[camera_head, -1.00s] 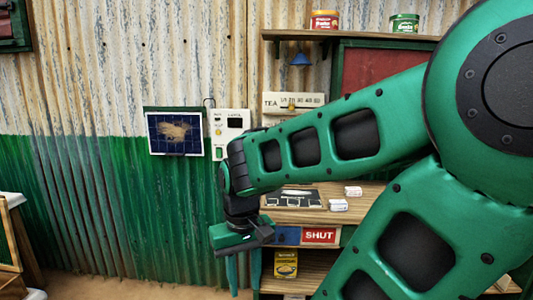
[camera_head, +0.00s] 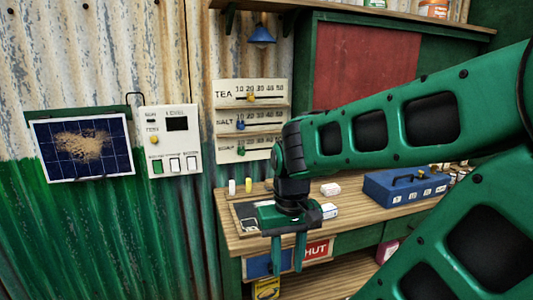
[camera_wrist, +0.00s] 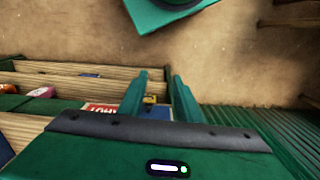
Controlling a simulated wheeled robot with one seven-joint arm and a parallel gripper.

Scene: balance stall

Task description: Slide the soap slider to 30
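The slider board (camera_head: 225,107) on the corrugated wall has three rows, TEA, SALT and SOAP. The soap slider (camera_head: 240,152) is a small green knob on the bottom row, near the left end of its scale, about at the 10 mark. The row's right end is close to my arm in the picture. My gripper (camera_head: 287,254) points down in front of the counter, below and right of the board. Its two fingers are apart with nothing between them, as the wrist view also shows (camera_wrist: 159,88). The board does not show in the wrist view.
A wooden counter (camera_head: 380,215) runs under the board with a blue box (camera_head: 405,186) and small packets on it. A switch panel (camera_head: 173,140) and a solar panel (camera_head: 82,147) are on the wall at left. A blue lamp (camera_head: 262,34) hangs above the board.

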